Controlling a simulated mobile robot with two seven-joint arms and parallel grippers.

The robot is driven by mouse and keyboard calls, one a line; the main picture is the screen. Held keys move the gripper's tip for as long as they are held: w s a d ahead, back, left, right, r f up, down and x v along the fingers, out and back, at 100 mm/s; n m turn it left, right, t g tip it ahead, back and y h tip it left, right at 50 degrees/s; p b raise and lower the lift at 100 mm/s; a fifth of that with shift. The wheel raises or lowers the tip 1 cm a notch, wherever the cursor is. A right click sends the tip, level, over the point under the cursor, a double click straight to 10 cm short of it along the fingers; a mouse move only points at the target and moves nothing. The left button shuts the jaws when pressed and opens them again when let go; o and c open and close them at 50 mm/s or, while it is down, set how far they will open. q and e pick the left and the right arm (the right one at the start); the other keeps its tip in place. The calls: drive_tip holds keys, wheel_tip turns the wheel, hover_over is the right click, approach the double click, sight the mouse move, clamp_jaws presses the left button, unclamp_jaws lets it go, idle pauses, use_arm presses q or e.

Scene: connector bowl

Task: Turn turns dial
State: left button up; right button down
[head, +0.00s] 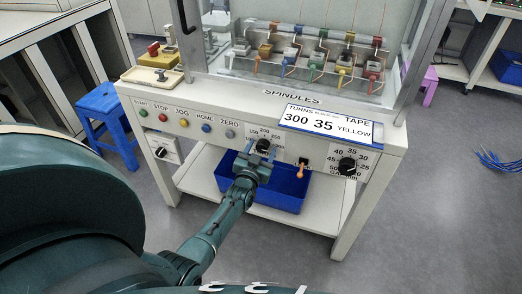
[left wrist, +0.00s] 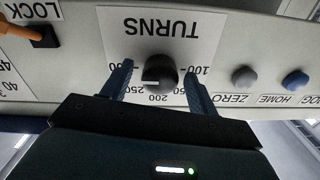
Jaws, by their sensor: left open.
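The TURNS dial (head: 263,145) is a round black knob on the white front panel of the machine. In the left wrist view the dial (left wrist: 160,69) appears upside down, with a pale mark on its lower left; I cannot tell its exact setting. Labels 200 and 250 show below it, 100 to its right. My left gripper (head: 256,166) is open in front of the dial. In the left wrist view its fingers (left wrist: 159,80) stand on either side of the knob, with visible gaps. My right gripper is not in view.
A sign (head: 330,124) reads turns 300, 35, tape yellow. An orange lock lever (head: 302,170) and a second black dial (head: 347,165) are to the right. Coloured buttons (head: 184,123) line the left panel. A blue bin (head: 285,188) sits on the shelf below; a blue stool (head: 105,115) stands left.

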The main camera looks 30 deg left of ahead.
use_arm(q)
drive_tip(key=p+v, duration=0.2)
drive_tip(key=v, duration=1.1)
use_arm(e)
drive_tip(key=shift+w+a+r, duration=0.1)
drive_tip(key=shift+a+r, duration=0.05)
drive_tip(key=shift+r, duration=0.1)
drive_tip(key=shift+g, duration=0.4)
use_arm(q)
drive_tip(key=s+d+r+m+g+h+p, duration=0.2)
drive_tip(key=s+d+r+g+h+p, duration=0.1)
drive_tip(key=s+d, duration=0.4)
drive_tip(key=s+d+r+m+g+h+p, duration=0.2)
drive_tip(key=s+d+r+h+p, duration=0.3)
drive_tip(key=d, duration=0.6)
drive_tip(key=s+r+g+p, duration=0.1)
drive_tip(key=s+r, duration=0.1)
drive_tip(key=s, duration=0.1)
drive_tip(key=shift+r+g+p, duration=0.25)
drive_tip(key=shift+g+p, duration=0.15)
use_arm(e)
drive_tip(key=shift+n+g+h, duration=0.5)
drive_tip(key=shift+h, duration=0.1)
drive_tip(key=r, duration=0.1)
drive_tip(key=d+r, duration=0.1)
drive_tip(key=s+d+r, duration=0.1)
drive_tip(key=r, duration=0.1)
